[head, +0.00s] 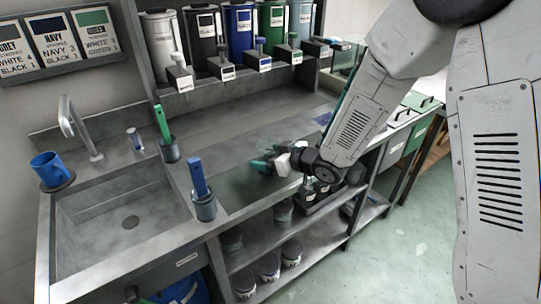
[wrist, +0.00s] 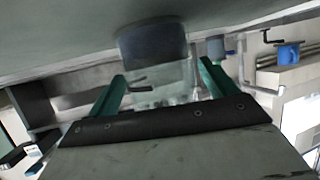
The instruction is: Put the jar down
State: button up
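My gripper (head: 268,160) has green fingers and reaches low over the grey counter (head: 235,135), near its front edge. In the wrist view the jar (wrist: 155,75) stands out between the two fingers of the gripper (wrist: 162,75). Its body is clear, with a dark blue-grey part at the far end, towards the grey surface. The fingers lie along the two sides of the jar and look closed on it. In the head view the jar is hard to make out at the gripper. I cannot tell whether it touches the counter.
A dark holder with a blue-handled tool (head: 201,180) and another with a green-handled tool (head: 165,130) stand left of the gripper. The sink (head: 125,215) and a blue mug (head: 50,168) are farther left. Several colour canisters (head: 240,30) line the back shelf.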

jog(key=shift+r, duration=0.1)
jog(key=shift+s+d+r, duration=0.1)
jog(key=shift+d+r, duration=0.05)
jog(key=shift+d, duration=0.05)
jog(key=v, duration=1.1)
jog(key=shift+d+r, duration=0.2)
jog(key=shift+d, duration=0.1)
jog(key=s+d+r+m+h, duration=0.25)
jog(key=d+r+h, duration=0.2)
jog(key=d, duration=0.35)
jog(key=s+d+r+m+h, duration=0.2)
jog(key=d+r+m+h, duration=0.2)
jog(key=d+h, duration=0.3)
jog(key=s+d+r+m+g, duration=0.1)
jog(key=s+g, duration=0.3)
jog(key=s, duration=0.7)
jog(key=s+d+r+m+g+y, duration=0.1)
jog(key=s+r+m+g, duration=0.1)
jog(key=s, duration=1)
jog(key=shift+s+d+r+g, duration=0.2)
jog(key=shift+s+r+g, duration=0.15)
jog(key=shift+r+g, duration=0.55)
